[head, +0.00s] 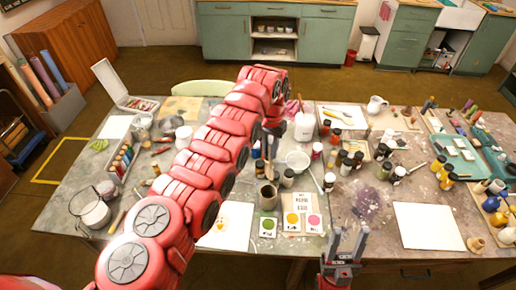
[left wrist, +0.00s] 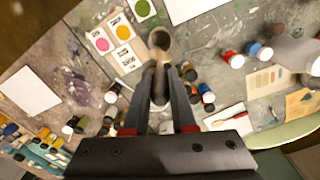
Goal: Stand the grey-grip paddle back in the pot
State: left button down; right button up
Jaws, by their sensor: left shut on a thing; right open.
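The pot (head: 268,196) is a small grey-brown cup near the middle of the table, behind the colour cards; it also shows in the left wrist view (left wrist: 159,36). My right gripper (head: 345,248) is open and empty at the table's front edge.
Colour cards (head: 303,212) lie in front. White sheets (head: 428,227) lie to the right. Jars and paint bottles crowd the table's far right.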

aim_at(269, 175)
pick_arm(q)
jog(key=shift+s+f, duration=0.15)
jog(key=shift+f, duration=1.05)
jog(key=shift+f+b, duration=1)
jog(key=shift+f, duration=0.9)
notch_tip(269, 175, down, 7)
jog(key=b, duration=0.5)
jog(key=shift+r+b, duration=0.15)
jog(key=shift+b, duration=0.15)
jog(key=c, duration=0.7)
grip_release()
jog(key=shift+o, duration=0.2)
jog(key=shift+r, duration=0.15)
